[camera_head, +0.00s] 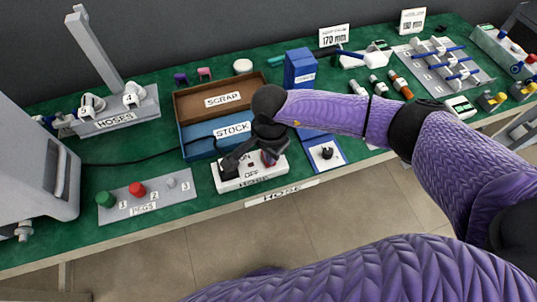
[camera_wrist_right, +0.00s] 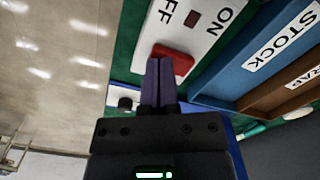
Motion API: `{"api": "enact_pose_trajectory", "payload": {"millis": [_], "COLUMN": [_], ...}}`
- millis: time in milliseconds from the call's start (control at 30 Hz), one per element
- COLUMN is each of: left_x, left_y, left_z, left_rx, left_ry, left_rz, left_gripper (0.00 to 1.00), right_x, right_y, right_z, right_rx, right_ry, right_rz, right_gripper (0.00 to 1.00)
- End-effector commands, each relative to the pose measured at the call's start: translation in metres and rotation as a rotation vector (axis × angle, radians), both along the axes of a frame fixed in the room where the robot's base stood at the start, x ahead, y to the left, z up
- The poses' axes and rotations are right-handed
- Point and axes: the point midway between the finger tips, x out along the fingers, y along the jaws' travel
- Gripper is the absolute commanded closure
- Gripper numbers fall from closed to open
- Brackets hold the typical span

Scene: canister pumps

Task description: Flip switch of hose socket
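The hose socket (camera_head: 228,185) is a white box with ON, OFF and HOSE lettering near the table's front edge in the head view. It also shows at the top of the right wrist view (camera_wrist_right: 205,38). Its red switch (camera_wrist_right: 176,54) is partly hidden behind the fingertips, and a small dark red square lies between ON and OFF. My right gripper (camera_wrist_right: 160,64) is shut with nothing between its fingers. Its tips overlap the switch's edge in the wrist view; I cannot tell whether they touch. In the head view my right gripper hides part of the socket. My left gripper is not in view.
Behind the socket are the blue STOCK tray (camera_head: 199,150) and brown SCRAP tray (camera_head: 258,79). A grey PEGS plate (camera_head: 118,211) lies left. A blue-edged white plate with a black knob (camera_head: 326,153) lies right. A grey HOSES stand (camera_head: 150,105) is at back left.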

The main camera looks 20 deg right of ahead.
Motion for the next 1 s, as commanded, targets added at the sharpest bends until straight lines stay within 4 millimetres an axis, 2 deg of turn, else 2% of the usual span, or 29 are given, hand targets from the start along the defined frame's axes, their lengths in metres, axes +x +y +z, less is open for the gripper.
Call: {"api": "enact_pose_trajectory", "payload": {"millis": [233, 800, 1000], "left_x": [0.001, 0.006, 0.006], "left_y": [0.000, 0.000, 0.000], "left_z": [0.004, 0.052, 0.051], "left_rx": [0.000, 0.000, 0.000], "left_ry": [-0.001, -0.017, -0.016], "left_rz": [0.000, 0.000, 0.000], "left_gripper": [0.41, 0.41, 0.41], "right_x": [0.000, 0.000, 0.000], "right_y": [0.000, 0.000, 0.000], "right_z": [0.005, 0.070, 0.069], "right_rx": [-0.001, 0.000, 0.000], "right_ry": [-0.001, -0.001, 0.000], "right_rz": [0.000, 0.001, 0.000], "right_gripper": [1.00, 1.00, 1.00]}}
